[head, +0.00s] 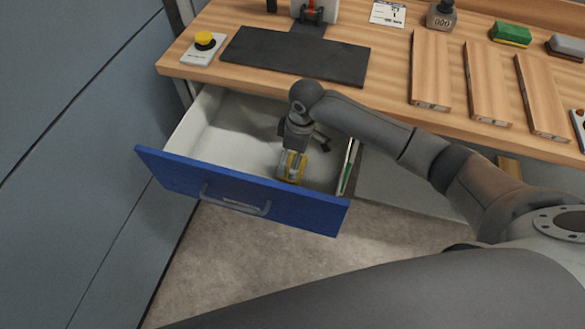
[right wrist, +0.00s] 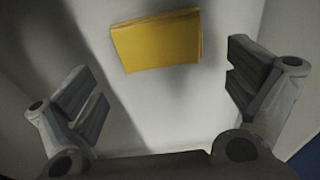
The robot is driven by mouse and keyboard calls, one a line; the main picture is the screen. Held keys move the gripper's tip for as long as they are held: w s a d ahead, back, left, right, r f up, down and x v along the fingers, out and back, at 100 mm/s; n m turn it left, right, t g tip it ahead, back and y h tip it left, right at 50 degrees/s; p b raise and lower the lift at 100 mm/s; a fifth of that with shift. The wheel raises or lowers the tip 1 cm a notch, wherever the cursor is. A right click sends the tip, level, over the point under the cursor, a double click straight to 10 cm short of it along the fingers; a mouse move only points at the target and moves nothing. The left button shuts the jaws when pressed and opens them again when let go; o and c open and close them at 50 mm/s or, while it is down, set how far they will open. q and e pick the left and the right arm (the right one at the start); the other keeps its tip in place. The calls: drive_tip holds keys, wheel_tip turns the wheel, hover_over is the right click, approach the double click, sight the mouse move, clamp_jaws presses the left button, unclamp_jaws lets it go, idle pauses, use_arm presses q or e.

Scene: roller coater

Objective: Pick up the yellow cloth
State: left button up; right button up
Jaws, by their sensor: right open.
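The yellow cloth (head: 291,166) lies in the open drawer (head: 240,187), near its front wall. It also shows in the right wrist view (right wrist: 157,41) as a flat folded rectangle on the pale drawer floor. My right gripper (head: 303,143) reaches down into the drawer over the cloth and hides part of it in the head view. In the right wrist view its two fingers (right wrist: 163,85) are spread wide with nothing between them, and the cloth lies beyond the fingertips. My left gripper is not in view.
The drawer has a blue front and a handle (head: 235,203). A green and white item (head: 347,167) stands along its right side. The wooden bench (head: 390,85) above holds a dark mat (head: 295,57), a yellow button (head: 204,40) and wooden boards (head: 430,70). The drawer's left part is empty.

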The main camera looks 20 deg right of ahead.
wheel_tip(320, 180, down, 5)
drive_tip(key=shift+f, duration=0.15)
drive_tip(key=c, duration=0.7)
